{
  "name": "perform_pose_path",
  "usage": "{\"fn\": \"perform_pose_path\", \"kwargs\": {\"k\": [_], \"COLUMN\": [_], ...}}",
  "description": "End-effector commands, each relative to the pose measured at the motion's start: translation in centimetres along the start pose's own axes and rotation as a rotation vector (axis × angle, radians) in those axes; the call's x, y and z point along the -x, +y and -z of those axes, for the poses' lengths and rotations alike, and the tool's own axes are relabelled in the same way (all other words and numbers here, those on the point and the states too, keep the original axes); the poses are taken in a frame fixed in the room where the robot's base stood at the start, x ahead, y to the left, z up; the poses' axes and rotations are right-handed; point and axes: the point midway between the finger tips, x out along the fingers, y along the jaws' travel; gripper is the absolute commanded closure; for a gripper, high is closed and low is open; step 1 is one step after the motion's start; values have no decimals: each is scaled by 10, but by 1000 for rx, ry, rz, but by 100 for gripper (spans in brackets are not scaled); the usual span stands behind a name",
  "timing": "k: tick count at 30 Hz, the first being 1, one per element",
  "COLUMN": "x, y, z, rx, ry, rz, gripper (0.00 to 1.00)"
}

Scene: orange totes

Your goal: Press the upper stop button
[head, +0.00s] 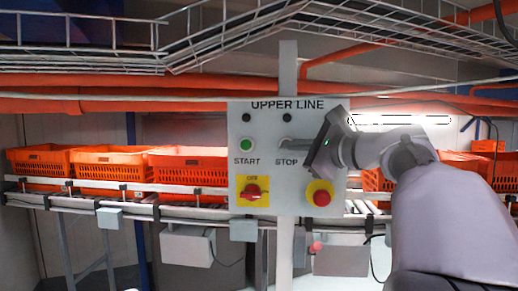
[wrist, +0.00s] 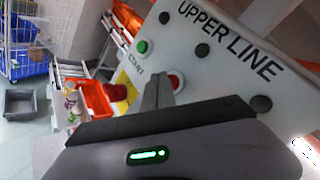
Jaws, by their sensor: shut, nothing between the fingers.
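A grey control panel (head: 270,185) marked UPPER LINE faces me. The green START button (head: 246,145) is at its left and also shows in the wrist view (wrist: 142,46). My gripper (head: 285,143) is shut and empty, its fingertips in front of the panel just above the STOP label (head: 287,162). They hide the stop button in the head view. In the wrist view the red stop button (wrist: 178,80) with a pale ring shows partly behind my closed fingers (wrist: 164,78). I cannot tell whether the fingertips touch it.
A red rotary switch (head: 252,191) on a yellow plate and a red mushroom button (head: 321,198) sit lower on the panel. Orange totes (head: 110,162) stand on a conveyor behind. Wire cable trays (head: 220,38) run overhead. A grey bin (wrist: 18,104) is on the floor.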

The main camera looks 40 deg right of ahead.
Motion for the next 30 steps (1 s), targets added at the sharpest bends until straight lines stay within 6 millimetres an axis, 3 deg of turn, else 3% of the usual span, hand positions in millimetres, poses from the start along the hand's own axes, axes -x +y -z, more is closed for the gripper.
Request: {"fn": "perform_pose_path", "kwargs": {"k": [13, 30], "x": [7, 40], "y": [6, 30], "z": [-5, -29], "rx": [0, 1], "ry": [0, -1], "rz": [0, -1], "gripper": [100, 100]}}
